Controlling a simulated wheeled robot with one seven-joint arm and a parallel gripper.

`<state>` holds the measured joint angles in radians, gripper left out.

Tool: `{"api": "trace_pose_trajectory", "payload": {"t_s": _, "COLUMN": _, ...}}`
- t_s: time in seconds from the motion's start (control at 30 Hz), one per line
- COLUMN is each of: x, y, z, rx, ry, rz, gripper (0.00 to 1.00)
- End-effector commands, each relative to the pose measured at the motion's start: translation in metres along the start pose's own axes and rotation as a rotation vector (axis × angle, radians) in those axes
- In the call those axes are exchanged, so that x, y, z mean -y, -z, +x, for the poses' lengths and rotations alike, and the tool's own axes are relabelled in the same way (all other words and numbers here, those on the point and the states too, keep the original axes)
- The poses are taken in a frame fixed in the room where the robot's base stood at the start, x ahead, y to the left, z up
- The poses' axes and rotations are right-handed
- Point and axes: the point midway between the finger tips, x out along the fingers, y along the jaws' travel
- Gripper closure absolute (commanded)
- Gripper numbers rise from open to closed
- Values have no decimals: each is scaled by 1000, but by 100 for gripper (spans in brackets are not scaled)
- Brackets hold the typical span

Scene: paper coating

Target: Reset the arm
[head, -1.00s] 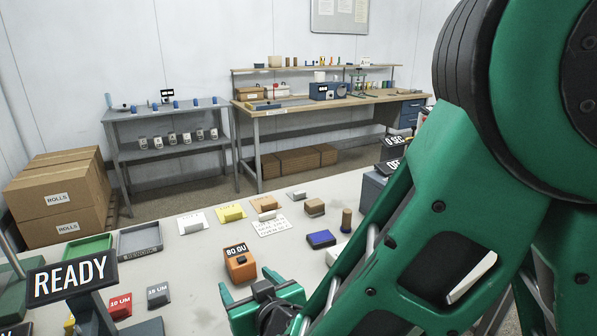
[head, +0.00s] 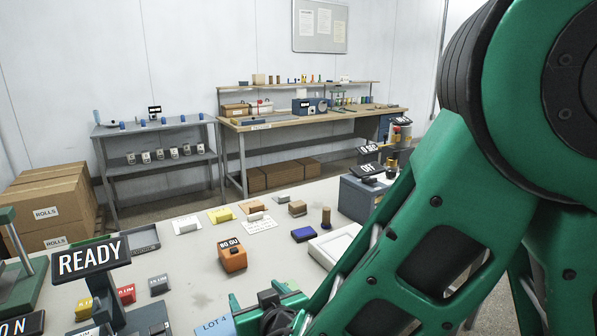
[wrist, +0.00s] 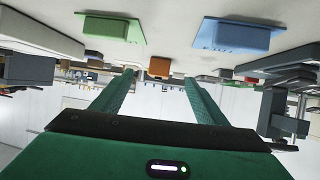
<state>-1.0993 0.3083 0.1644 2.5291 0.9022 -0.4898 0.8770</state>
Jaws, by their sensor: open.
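My gripper (head: 264,302) is at the bottom middle of the head view, above the near part of the table (head: 200,285). Its two green fingers are apart, with nothing between them. In the wrist view the fingers (wrist: 158,88) also stand apart and empty, and the picture looks upside down. My green arm fills the right side of the head view and hides part of the table. The orange 80 GU block (head: 232,258) stands on the table beyond my gripper, apart from it.
A blue LOT 4 card (head: 215,327) lies left of my gripper. The READY sign (head: 90,257) stands at the left. A white tray (head: 335,247) and a grey box with an OFF sign (head: 362,195) are near my arm. Shelves (head: 160,165) and a workbench (head: 310,118) stand behind.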

Motion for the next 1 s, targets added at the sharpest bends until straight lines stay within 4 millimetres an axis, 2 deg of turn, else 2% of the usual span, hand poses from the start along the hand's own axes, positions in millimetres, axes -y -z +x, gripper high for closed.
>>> {"api": "trace_pose_trajectory", "payload": {"t_s": 0.17, "x": -48, "y": 5, "z": 0, "rx": 38, "ry": -102, "rz": 28, "gripper": 33}}
{"api": "trace_pose_trajectory", "payload": {"t_s": 0.27, "x": -84, "y": 5, "z": -2, "rx": 71, "ry": -175, "rz": 49, "gripper": 33}}
{"api": "trace_pose_trajectory", "payload": {"t_s": 0.37, "x": -128, "y": 3, "z": -7, "rx": 119, "ry": -263, "rz": 80, "gripper": 33}}
{"api": "trace_pose_trajectory", "payload": {"t_s": 0.47, "x": -186, "y": -3, "z": -20, "rx": 193, "ry": -376, "rz": 129, "gripper": 33}}
{"api": "trace_pose_trajectory", "payload": {"t_s": 0.5, "x": -211, "y": -8, "z": -28, "rx": 230, "ry": -423, "rz": 152, "gripper": 33}}
{"api": "trace_pose_trajectory", "payload": {"t_s": 0.6, "x": -266, "y": -22, "z": -54, "rx": 326, "ry": -526, "rz": 214, "gripper": 33}}
{"api": "trace_pose_trajectory", "payload": {"t_s": 0.7, "x": -311, "y": -39, "z": -86, "rx": 427, "ry": -609, "rz": 282, "gripper": 33}}
{"api": "trace_pose_trajectory", "payload": {"t_s": 0.8, "x": -347, "y": -57, "z": -123, "rx": 529, "ry": -670, "rz": 357, "gripper": 33}}
{"api": "trace_pose_trajectory", "payload": {"t_s": 0.9, "x": -372, "y": -75, "z": -162, "rx": 628, "ry": -709, "rz": 436, "gripper": 33}}
{"api": "trace_pose_trajectory", "payload": {"t_s": 1.0, "x": -388, "y": -92, "z": -202, "rx": 721, "ry": -727, "rz": 518, "gripper": 33}}
